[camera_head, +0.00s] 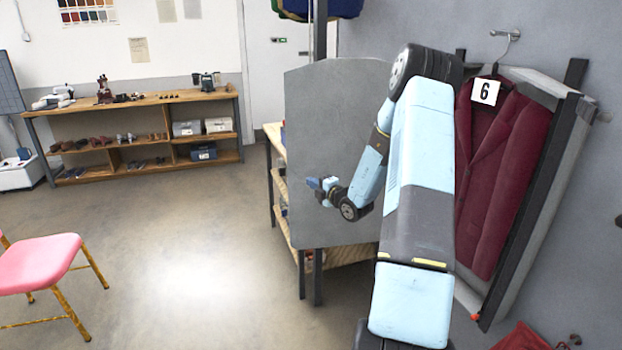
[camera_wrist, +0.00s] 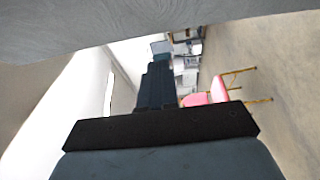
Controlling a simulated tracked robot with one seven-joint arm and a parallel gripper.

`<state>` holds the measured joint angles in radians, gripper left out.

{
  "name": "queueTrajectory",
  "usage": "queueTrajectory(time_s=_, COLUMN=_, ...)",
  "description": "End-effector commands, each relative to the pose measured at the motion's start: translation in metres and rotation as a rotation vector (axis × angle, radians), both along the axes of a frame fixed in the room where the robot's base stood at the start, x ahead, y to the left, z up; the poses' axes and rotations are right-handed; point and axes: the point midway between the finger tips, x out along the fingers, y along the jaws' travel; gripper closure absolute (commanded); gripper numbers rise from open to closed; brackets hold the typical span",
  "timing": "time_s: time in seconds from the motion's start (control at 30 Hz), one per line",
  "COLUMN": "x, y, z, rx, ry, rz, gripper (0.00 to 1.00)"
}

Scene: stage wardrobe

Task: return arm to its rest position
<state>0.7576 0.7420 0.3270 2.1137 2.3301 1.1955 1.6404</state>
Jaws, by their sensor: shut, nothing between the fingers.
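My arm rises in the right half of the head view, with its upper part bent over and its forearm folded down to the left. My gripper (camera_head: 316,184) hangs at the end of the forearm, in front of a grey upright panel (camera_head: 318,110). It is shut and empty. In the wrist view the shut fingers (camera_wrist: 161,50) point away from the camera, with nothing between them. In that view a grey surface (camera_wrist: 130,22) spans the top, close to the fingers; I cannot tell whether they touch.
A dark red jacket (camera_head: 497,170) with tag 6 hangs in a frame right of my arm. A wooden shelf unit (camera_head: 306,257) stands by the panel. A pink chair (camera_head: 38,265) is at left, a workbench (camera_head: 150,98) behind. Floor between is clear.

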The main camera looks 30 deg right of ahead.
Motion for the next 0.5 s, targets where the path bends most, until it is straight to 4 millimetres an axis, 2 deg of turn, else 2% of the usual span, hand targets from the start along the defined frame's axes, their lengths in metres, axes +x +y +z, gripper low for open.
queueTrajectory(time_s=0.03, x=-0.009, y=0.001, z=0.000, rx=0.001, ry=0.000, rz=-0.001, gripper=1.00)
queueTrajectory(time_s=0.2, x=-0.027, y=0.007, z=0.000, rx=0.001, ry=0.000, rz=-0.001, gripper=1.00)
queueTrajectory(time_s=0.5, x=-0.035, y=0.011, z=0.002, rx=-0.006, ry=-0.002, rz=0.003, gripper=1.00)
